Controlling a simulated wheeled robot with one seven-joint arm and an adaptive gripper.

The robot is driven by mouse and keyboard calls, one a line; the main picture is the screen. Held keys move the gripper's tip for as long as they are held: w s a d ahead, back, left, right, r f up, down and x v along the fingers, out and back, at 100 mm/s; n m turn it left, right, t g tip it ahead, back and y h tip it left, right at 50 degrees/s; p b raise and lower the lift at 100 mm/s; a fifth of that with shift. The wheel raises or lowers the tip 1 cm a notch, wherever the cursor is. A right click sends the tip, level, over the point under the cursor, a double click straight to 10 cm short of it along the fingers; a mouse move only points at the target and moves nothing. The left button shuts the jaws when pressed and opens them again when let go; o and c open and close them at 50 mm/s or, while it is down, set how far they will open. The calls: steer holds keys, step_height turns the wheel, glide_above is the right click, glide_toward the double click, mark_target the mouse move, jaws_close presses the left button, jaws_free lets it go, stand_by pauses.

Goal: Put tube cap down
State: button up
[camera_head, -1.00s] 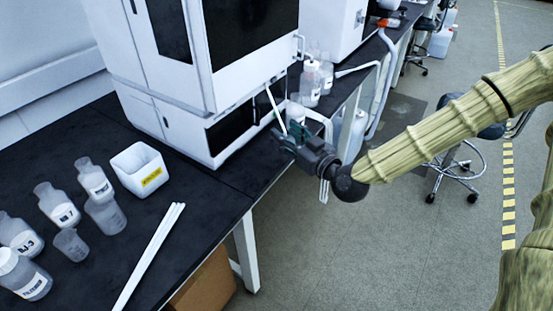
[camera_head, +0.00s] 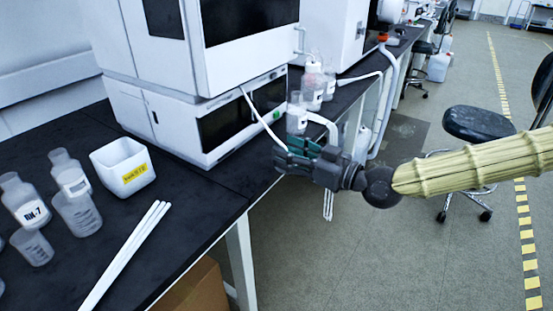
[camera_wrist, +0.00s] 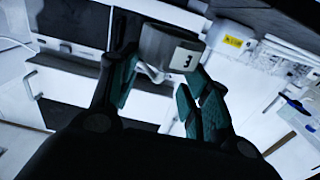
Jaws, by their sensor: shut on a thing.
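My gripper (camera_head: 287,150) is just off the front edge of the black bench, its dark green fingers pointing left toward the bench. In the wrist view the gripper (camera_wrist: 158,82) is shut on a grey, rounded piece with a white "3" label, which I take to be the tube cap (camera_wrist: 165,48). A small white part shows below it between the fingers. A thin white tube (camera_head: 262,118) runs from the white instrument down to the fingers. In the head view the cap itself is hidden by the fingers.
A white box with a yellow label (camera_head: 110,160), white rods (camera_head: 125,255) and a bottle labelled "7" (camera_head: 25,203) are at left.

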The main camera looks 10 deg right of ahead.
steer(key=w+b, duration=0.1)
steer(key=w, duration=0.4)
steer(key=w+f+b, duration=0.1)
steer(key=w, duration=0.9)
steer(key=shift+w+d+f+b, duration=0.1)
steer(key=shift+d+f+b, duration=0.2)
steer(key=shift+d+b, duration=0.1)
steer(key=shift+w+f, duration=0.2)
steer(key=shift+w, duration=0.1)
steer(key=shift+f+b, duration=0.5)
steer(key=shift+f, duration=1.05)
steer(key=o, duration=1.1)
steer(key=shift+f, duration=0.1)
steer(key=shift+p+v, duration=1.05)
steer(key=shift+v, duration=4.95)
